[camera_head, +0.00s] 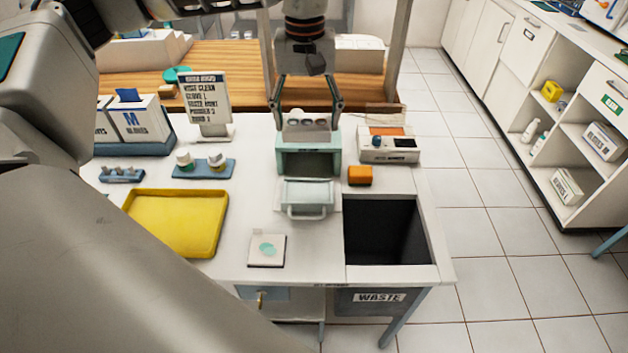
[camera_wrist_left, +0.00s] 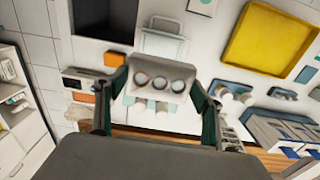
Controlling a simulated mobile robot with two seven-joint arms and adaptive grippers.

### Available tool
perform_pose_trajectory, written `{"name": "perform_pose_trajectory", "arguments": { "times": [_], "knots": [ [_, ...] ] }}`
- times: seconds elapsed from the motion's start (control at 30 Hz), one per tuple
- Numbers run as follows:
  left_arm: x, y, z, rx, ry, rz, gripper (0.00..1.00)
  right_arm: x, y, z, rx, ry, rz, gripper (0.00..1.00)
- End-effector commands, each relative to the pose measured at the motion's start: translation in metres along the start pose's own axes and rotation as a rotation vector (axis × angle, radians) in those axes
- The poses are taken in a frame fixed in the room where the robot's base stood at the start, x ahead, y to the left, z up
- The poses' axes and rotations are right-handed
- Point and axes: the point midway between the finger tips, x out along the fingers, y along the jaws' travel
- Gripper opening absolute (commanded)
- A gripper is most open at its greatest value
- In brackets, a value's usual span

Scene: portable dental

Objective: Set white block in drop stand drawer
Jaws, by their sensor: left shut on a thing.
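My left gripper (camera_head: 307,105) hangs down from the top of the head view, shut on a white block (camera_head: 306,128) with several round marks on its face. In the left wrist view the block (camera_wrist_left: 160,78) sits between the two fingers (camera_wrist_left: 158,95). The pale green drop stand (camera_head: 283,140) is directly below or just in front of the block; I cannot tell whether they touch. Its drawer (camera_head: 307,194) juts out toward the front, with a handle, below a dark opening. In the left wrist view the drawer (camera_wrist_left: 163,42) lies beyond the block, which hides most of the stand. My right gripper is not seen.
The waste opening (camera_head: 385,230) is right of the drawer. An orange block (camera_head: 360,175) and a small device (camera_head: 388,145) stand right of the stand. A yellow tray (camera_head: 178,222), blue bottle holder (camera_head: 204,169) and sign (camera_head: 205,100) are left. A square pad (camera_head: 266,251) lies in front.

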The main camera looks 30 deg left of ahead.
Motion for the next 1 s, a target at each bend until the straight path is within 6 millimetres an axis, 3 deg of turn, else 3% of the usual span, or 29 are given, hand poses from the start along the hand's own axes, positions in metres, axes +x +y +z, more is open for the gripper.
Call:
{"name": "perform_pose_trajectory", "arguments": {
  "times": [0.1, 0.5, 0.83, 1.0],
  "knots": [
    [0.032, -0.001, 0.002, 0.002, -0.006, -0.004, 0.42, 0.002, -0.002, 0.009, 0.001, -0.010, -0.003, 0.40],
    [0.124, -0.001, 0.001, 0.002, -0.004, -0.002, 0.42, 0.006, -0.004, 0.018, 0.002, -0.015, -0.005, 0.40],
    [0.149, 0.000, 0.001, 0.002, -0.002, -0.001, 0.42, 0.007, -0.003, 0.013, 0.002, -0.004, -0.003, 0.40],
    [0.175, -0.001, 0.001, 0.003, -0.003, -0.002, 0.42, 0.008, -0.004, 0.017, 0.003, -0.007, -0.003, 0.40]
  ]
}}
